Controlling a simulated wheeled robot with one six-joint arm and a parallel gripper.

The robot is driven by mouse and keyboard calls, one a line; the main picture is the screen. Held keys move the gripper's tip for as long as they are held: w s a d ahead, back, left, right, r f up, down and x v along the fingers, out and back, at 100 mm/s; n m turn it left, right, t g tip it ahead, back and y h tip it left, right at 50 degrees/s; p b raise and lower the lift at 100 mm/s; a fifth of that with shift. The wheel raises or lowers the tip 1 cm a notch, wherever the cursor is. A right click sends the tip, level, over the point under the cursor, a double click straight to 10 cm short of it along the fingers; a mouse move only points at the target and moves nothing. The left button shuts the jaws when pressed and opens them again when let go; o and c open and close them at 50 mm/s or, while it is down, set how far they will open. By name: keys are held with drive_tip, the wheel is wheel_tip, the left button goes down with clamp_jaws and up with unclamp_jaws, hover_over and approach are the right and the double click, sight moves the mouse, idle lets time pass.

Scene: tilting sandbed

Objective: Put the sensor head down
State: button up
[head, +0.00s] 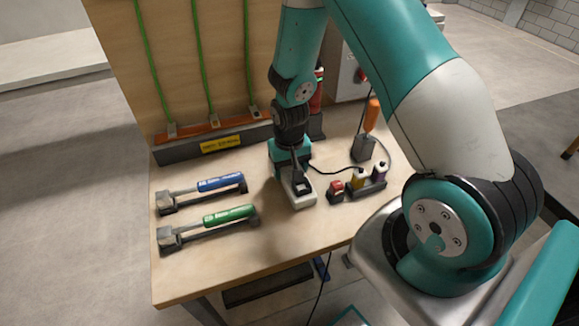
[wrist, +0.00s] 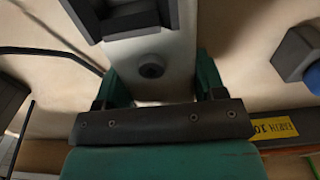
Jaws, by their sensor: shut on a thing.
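The sensor head (head: 300,196) is a pale block with a dark part on top and a black cable. It is at the middle of the wooden bench in the head view, under the end of my arm. In the wrist view the pale block (wrist: 150,45) fills the top middle, with a dark round spot on its near face. My gripper (wrist: 158,88) is shut on it, one green finger on each side. Whether its underside touches the bench top is hard to tell.
Blue-handled (head: 221,183) and green-handled (head: 229,214) tools rest in holders on the left of the bench (head: 200,278). Small red (head: 336,190), yellow and purple items stand close at right. An orange-handled tool (head: 371,115) stands behind. The bench front is clear.

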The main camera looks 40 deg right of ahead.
drive_tip(key=shift+f, duration=0.1)
drive_tip(key=o, duration=1.1)
drive_tip(key=shift+c, duration=0.2)
